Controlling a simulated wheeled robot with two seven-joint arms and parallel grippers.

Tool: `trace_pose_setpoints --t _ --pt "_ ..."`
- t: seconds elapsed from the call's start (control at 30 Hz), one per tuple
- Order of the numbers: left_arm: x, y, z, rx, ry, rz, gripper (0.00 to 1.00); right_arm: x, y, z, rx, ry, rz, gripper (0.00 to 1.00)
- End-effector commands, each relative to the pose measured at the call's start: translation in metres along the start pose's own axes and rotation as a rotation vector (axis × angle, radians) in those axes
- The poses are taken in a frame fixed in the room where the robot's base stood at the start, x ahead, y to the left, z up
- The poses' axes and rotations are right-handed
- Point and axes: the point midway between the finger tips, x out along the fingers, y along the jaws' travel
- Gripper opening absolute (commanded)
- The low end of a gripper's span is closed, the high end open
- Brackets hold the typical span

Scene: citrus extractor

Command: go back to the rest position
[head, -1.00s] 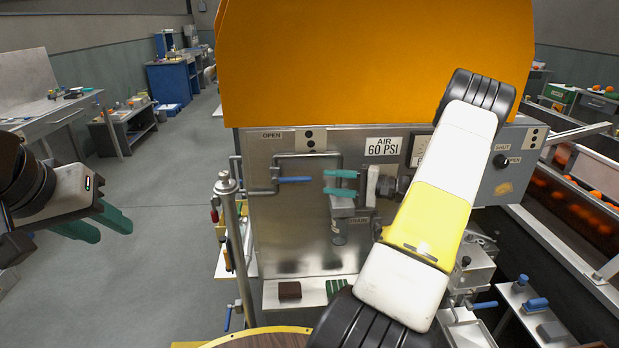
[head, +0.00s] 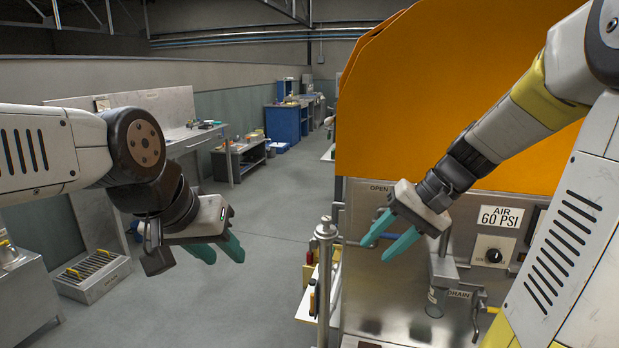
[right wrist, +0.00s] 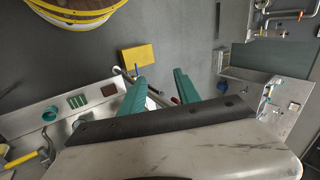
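My left gripper (head: 226,256) hangs in the left half of the head view, above open grey floor. Its teal fingers are apart with nothing between them. My right gripper (head: 390,246) is in front of the extractor's steel panel (head: 380,305), near the OPEN label and left of the AIR 60 PSI label. Its teal fingers point down and left, apart and empty. They also show apart in the right wrist view (right wrist: 158,82). The extractor's orange cover (head: 420,95) rises behind my right arm. The right fingers overlap the panel's piping in the picture; contact cannot be told.
A steel post (head: 325,250) stands at the panel's left edge. A drain valve (head: 440,275) is on the panel. Grey benches and a slotted metal box (head: 92,275) are on the left, and a blue cabinet (head: 288,122) is farther back. The middle floor is clear.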

Motion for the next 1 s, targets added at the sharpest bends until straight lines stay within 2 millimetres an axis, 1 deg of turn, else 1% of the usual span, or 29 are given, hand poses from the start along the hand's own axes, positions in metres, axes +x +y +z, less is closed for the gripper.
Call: trace_pose_setpoints --t 0.03,0.2,0.3,0.4,0.6,1.0 --pt "0.0 0.0 0.0 0.0 0.0 0.0 0.36 -0.006 -0.009 0.017 -0.054 0.03 0.058 0.39" --pt "0.0 0.0 0.0 0.0 0.0 0.0 0.36 -0.026 -0.015 0.057 -0.197 0.16 0.222 0.39" --pt "0.0 0.0 0.0 0.0 0.0 0.0 0.36 -0.036 -0.016 0.074 -0.27 0.246 0.281 0.39" --pt "0.0 0.0 0.0 0.0 0.0 0.0 0.36 -0.045 -0.016 0.084 -0.326 0.321 0.316 0.39" --pt "0.0 0.0 0.0 0.0 0.0 0.0 0.36 -0.052 -0.015 0.092 -0.377 0.393 0.34 0.39" --pt "0.0 0.0 0.0 0.0 0.0 0.0 0.36 -0.052 -0.015 0.092 -0.378 0.397 0.341 0.39"
